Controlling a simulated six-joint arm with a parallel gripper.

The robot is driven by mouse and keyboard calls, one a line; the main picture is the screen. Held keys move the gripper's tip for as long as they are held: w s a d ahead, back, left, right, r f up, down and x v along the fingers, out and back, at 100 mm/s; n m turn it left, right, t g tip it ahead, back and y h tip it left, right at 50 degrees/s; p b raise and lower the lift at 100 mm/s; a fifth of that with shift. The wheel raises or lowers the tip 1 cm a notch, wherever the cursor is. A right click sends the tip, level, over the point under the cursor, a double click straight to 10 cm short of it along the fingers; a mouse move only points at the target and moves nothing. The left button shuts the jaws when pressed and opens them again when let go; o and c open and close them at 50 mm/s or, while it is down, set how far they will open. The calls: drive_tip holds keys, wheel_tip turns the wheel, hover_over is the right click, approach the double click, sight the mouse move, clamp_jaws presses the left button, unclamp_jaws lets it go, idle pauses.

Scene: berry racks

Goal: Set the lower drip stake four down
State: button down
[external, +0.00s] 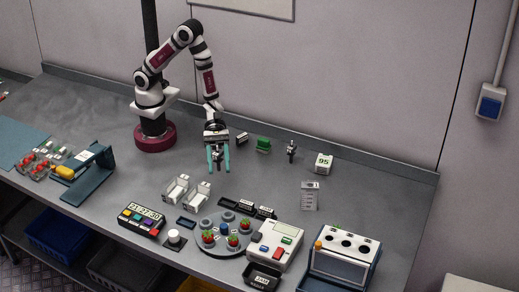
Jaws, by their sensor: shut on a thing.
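My gripper (218,163) points down over the middle of the bench, behind the two small clear-sided holders. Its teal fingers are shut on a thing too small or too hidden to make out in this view. I cannot pick out drip stake four with certainty. A white and blue rack (340,268) with several dark round holes on top stands at the front right. A small orange piece (318,245) shows at its left end. A small dark upright piece (292,149) stands at the back of the bench.
A round grey tray (222,252) with red berries, a white button box (273,243), a display box (140,219) and two clear-sided holders (176,189) stand at the front. A white box marked 95 (323,163) and a green block (263,144) stand behind.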

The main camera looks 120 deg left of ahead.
drive_tip(key=shift+n, duration=0.4)
drive_tip(key=w+a+f, duration=0.4)
drive_tip(key=w+a, duration=0.1)
drive_tip(key=w+a+f, duration=0.2)
drive_tip(key=w+a, duration=0.1)
drive_tip(key=shift+w+f, duration=0.15)
drive_tip(key=shift+f, duration=0.2)
drive_tip(key=shift+w+a+f, duration=0.1)
drive_tip(key=shift+f, duration=0.95)
drive_tip(key=shift+w+a+f, duration=0.1)
drive_tip(key=shift+f, duration=0.95)
drive_tip(key=shift+f, duration=0.1)
drive_tip(key=shift+c, duration=1.5)
unclamp_jaws()
